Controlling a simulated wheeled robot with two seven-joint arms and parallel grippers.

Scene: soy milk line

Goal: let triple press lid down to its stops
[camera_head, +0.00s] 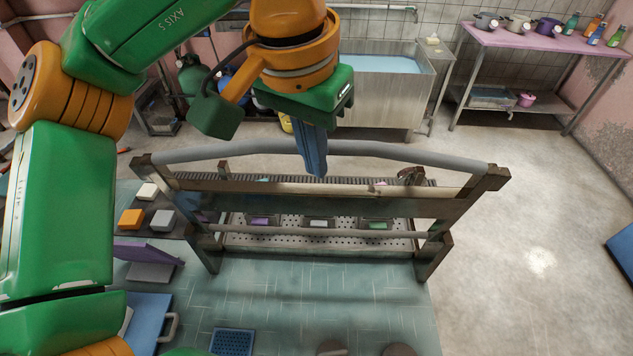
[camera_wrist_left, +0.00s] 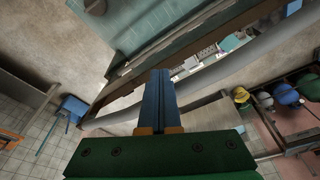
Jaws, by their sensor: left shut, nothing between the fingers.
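The triple press lid (camera_head: 330,189) is a long dark frame with a grey padded bar (camera_head: 400,155) along its far top edge. It stands raised above a perforated tray (camera_head: 290,240) with three small moulds holding purple, whitish and green pieces. In the left wrist view, the shut fingers (camera_wrist_left: 158,75) lie beside the grey bar (camera_wrist_left: 255,65). My right gripper is not seen.
Small blocks (camera_head: 130,219) sit left of the press. A blue perforated tray (camera_head: 232,342) lies on the teal table (camera_head: 300,300) in front. A metal sink (camera_head: 385,100) and a purple-topped table (camera_head: 540,38) stand behind. Open floor (camera_head: 540,240) is on the right.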

